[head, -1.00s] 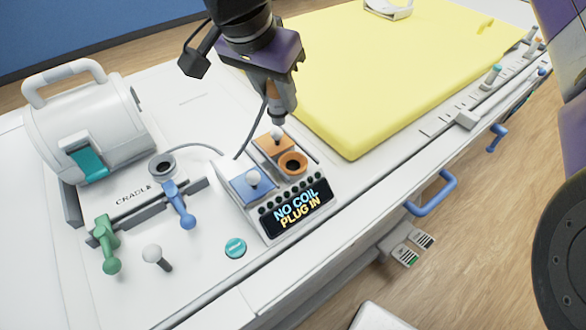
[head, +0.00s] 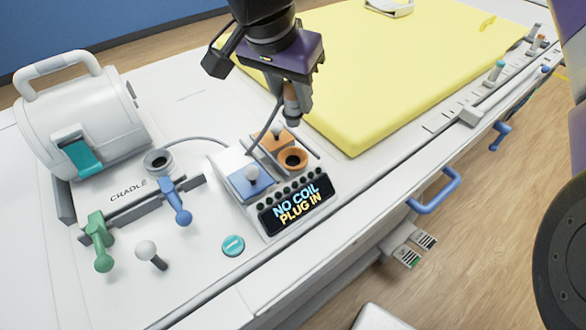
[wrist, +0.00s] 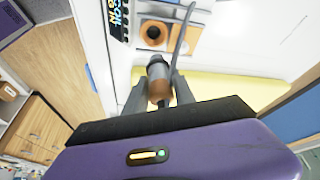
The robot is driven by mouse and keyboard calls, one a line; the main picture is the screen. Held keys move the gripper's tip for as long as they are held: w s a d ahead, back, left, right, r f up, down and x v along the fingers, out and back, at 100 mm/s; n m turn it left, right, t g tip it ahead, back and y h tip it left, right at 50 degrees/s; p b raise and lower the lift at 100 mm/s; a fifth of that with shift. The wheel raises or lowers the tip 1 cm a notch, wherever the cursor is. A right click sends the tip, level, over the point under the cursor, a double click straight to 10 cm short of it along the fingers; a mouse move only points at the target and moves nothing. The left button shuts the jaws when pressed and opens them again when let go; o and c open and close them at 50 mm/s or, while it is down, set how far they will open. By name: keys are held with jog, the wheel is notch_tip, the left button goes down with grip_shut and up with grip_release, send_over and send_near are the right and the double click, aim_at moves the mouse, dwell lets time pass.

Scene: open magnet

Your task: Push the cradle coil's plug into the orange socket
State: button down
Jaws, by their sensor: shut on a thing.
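My gripper (head: 291,92) is shut on the cradle coil's plug (wrist: 157,72), a grey and brown cylinder between the two fingers in the wrist view. In the head view the plug hangs above and behind the control box, apart from it. A grey cable (head: 264,128) runs from the plug down behind the box. The cradle coil (head: 85,112) is a white cylinder with a handle, at the left.
The display (head: 297,203) reads "NO COIL PLUG IN". Green (head: 100,240) and blue levers (head: 177,203) stand by the cradle. A yellow pad (head: 400,80) lies behind the box.

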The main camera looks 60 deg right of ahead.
aim_at(290, 126)
jog(key=shift+f+b, duration=3.45)
jog(key=shift+f, duration=0.45)
jog(key=shift+f+b, duration=1.75)
jog(key=c, duration=0.9)
grip_release()
jog(key=shift+c, duration=0.2)
jog(key=shift+w+a+r+p, duration=0.1)
jog(key=shift+a+r+p, duration=0.1)
jog(key=shift+r+p, duration=0.25)
jog(key=p+v, duration=0.3)
jog(key=v, duration=0.4)
